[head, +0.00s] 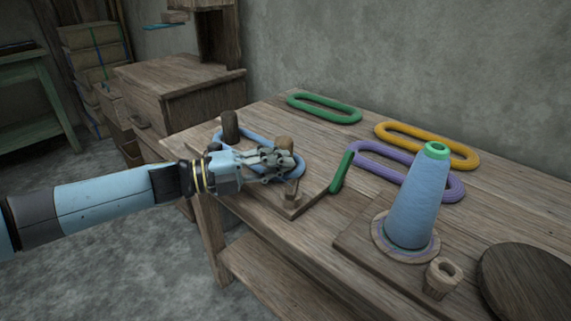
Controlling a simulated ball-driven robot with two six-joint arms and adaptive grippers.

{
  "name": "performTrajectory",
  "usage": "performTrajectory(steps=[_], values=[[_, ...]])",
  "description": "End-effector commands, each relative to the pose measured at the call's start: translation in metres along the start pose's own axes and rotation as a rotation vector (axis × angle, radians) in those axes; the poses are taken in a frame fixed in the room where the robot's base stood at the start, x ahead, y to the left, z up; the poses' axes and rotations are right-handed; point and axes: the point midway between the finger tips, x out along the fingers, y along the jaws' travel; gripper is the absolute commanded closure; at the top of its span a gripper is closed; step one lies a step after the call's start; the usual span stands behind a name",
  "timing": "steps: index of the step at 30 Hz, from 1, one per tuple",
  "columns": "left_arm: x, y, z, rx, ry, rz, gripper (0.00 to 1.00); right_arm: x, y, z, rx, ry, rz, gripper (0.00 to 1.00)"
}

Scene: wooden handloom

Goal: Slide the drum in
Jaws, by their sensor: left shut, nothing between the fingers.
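My left gripper (286,165) reaches in from the left over the workbench (320,225) and is shut with nothing in it. It is over the right part of a blue loop (258,136), which lies around a dark wooden post (230,127). A lighter wooden cylinder (284,144) stands just behind the fingers; whether they touch it I cannot tell. A small wooden piece (292,196) sits on a board below the fingers. Which piece is the drum I cannot tell. The gripper hides part of the loop. My right gripper is out of view.
Green (324,108), yellow (428,145) and purple (405,170) loops lie further back. A blue cone (415,205), a small wooden cup (441,277) and a dark disc (525,285) are at right. Drawers (178,100) stand behind left.

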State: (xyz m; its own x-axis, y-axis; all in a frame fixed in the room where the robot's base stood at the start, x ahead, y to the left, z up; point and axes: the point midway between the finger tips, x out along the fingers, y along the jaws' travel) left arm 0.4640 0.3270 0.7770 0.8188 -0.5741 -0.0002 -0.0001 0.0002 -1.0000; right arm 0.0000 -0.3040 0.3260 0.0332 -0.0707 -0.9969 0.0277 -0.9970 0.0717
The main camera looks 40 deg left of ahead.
Motion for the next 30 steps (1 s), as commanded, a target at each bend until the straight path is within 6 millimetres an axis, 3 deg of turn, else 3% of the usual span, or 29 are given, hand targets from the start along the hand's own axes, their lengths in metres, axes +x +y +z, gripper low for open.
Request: performTrajectory(steps=[5,15,24,30], values=[[0.011,0.000,0.000,-0.001,-0.001,0.000,1.00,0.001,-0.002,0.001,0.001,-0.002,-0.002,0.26],[0.011,0.000,0.001,-0.001,0.000,0.001,1.00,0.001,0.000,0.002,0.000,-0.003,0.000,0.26],[-0.009,0.001,0.035,0.001,0.000,0.002,1.00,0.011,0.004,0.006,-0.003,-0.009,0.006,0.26],[-0.010,-0.001,0.037,0.000,-0.001,0.000,1.00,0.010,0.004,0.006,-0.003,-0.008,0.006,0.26]])
